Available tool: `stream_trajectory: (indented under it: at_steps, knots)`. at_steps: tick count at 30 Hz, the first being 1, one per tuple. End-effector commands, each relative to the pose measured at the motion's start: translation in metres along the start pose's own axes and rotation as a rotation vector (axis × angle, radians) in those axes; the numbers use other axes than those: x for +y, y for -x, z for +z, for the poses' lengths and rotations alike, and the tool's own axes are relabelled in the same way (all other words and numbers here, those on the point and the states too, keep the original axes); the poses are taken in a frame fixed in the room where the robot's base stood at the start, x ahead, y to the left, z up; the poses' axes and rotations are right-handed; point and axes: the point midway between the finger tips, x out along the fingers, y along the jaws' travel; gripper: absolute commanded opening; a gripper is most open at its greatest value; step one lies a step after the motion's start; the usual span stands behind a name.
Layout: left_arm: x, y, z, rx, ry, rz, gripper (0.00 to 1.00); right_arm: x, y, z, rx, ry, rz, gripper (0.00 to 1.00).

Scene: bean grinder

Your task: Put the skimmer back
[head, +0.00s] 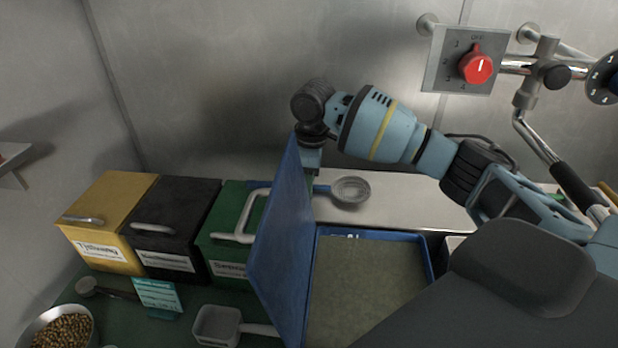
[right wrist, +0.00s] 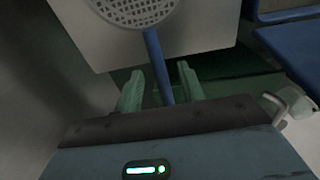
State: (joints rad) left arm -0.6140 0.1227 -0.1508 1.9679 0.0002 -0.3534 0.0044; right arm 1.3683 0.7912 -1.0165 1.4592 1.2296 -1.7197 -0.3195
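The skimmer has a round grey mesh bowl (head: 350,190) over the pale metal ledge at the back and a blue handle reaching left behind the raised blue lid. In the right wrist view, its blue handle (right wrist: 159,68) runs between the two green fingers of my right gripper (right wrist: 161,85). The fingers are apart, with a gap on each side of the handle. In the head view, my right gripper (head: 312,160) points down behind the lid's top edge, and its fingertips are mostly hidden. My left gripper is not in view.
A blue bin (head: 428,262) with greenish contents stands open, its lid (head: 283,235) upright beside my right gripper. Yellow (head: 115,205), black (head: 178,215) and green (head: 228,215) bins stand left. A scoop (head: 218,325) and bean bowl (head: 45,325) are in front. A red-knob panel (head: 450,60) is upper right.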

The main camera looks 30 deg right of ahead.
Motion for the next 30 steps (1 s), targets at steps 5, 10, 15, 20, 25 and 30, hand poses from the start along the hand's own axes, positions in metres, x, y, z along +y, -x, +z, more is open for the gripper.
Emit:
stream_trajectory:
  at_steps: [5, 10, 15, 20, 25, 30]
  knots:
    - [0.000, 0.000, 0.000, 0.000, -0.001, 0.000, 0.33, 0.000, 0.000, 0.000, 0.000, 0.000, 0.000, 0.39]
    - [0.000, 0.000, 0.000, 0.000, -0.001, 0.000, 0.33, 0.000, 0.005, -0.001, 0.001, 0.000, 0.000, 0.39]
    - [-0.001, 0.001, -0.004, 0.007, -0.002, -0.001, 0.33, 0.000, 0.031, -0.001, 0.003, 0.000, 0.002, 0.39]
    - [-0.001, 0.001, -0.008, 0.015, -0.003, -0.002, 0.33, 0.000, 0.064, -0.001, 0.004, 0.000, 0.003, 0.39]
    - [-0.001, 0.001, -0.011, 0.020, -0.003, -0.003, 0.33, 0.000, 0.095, -0.001, 0.003, 0.001, 0.001, 0.39]
    - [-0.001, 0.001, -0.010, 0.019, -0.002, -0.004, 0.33, 0.000, 0.114, -0.001, 0.000, 0.000, -0.001, 0.39]
